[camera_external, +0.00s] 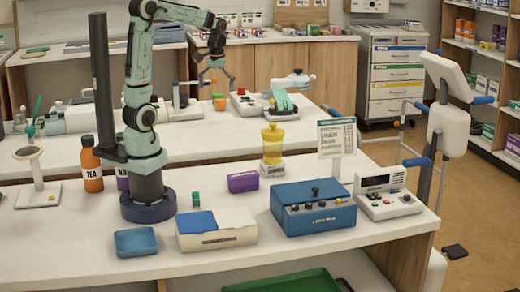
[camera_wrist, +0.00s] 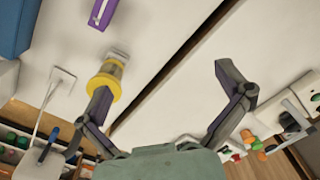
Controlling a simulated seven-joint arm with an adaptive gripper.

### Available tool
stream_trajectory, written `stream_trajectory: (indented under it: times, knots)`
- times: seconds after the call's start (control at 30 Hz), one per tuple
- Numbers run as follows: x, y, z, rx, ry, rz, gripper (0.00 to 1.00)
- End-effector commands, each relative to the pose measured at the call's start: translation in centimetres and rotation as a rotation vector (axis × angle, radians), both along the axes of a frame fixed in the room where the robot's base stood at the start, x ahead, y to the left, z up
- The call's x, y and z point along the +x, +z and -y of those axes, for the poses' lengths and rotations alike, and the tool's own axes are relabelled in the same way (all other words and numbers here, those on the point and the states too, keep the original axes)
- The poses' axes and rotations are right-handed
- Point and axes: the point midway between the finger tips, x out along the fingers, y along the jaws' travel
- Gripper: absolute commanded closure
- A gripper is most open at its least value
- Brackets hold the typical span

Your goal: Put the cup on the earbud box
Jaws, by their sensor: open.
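My gripper (camera_external: 217,80) is open and empty, raised above the back counter in the external view. In the wrist view its two fingers (camera_wrist: 165,78) are spread wide with nothing between them. A small orange cup-like thing (camera_external: 220,104) stands on the back counter, a little below my gripper.
A yellow-topped device (camera_external: 273,145) stands behind the purple box. A blue machine (camera_external: 313,208), a white case with a blue lid (camera_external: 215,228) and a blue tray (camera_external: 136,242) occupy the front counter. An orange TEA bottle (camera_external: 91,166) stands left. A gap separates the counters.

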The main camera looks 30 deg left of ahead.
Motion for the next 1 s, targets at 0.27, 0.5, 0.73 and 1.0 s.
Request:
stream_trajectory:
  times: [0.27, 0.5, 0.73, 1.0]
  knots:
    - [-13.3, -2.0, -6.8, 0.024, -0.031, -0.01, 0.0]
    - [-15.9, -3.2, -7.4, 0.027, -0.043, -0.019, 0.0]
    - [-15.8, -3.1, -7.4, 0.027, -0.043, -0.019, 0.0]
    - [-15.8, -3.1, -7.4, 0.027, -0.042, -0.019, 0.0]
